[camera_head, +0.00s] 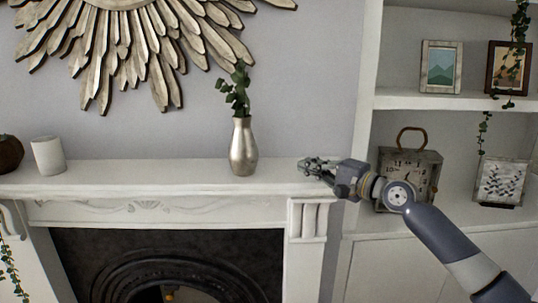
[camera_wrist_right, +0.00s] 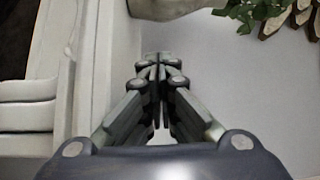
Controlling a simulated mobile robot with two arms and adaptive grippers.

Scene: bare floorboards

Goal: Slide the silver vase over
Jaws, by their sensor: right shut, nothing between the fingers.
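The silver vase (camera_head: 243,148) stands upright on the white mantel shelf (camera_head: 150,182), with green leafy sprigs (camera_head: 236,92) in its neck. My right gripper (camera_head: 303,165) is at the right end of the mantel, to the right of the vase and apart from it. Its fingers are shut and empty and point left. In the right wrist view the shut fingers (camera_wrist_right: 157,62) are in the middle. Part of the vase (camera_wrist_right: 175,8) shows at the top edge, with leaves (camera_wrist_right: 250,12) to its right. My left gripper is not in view.
A white candle (camera_head: 48,156) and a dark round pot (camera_head: 9,153) stand at the mantel's left. A sunburst ornament (camera_head: 130,45) hangs above. A clock (camera_head: 408,178) and framed pictures (camera_head: 441,67) sit on shelves at right. The mantel between candle and vase is clear.

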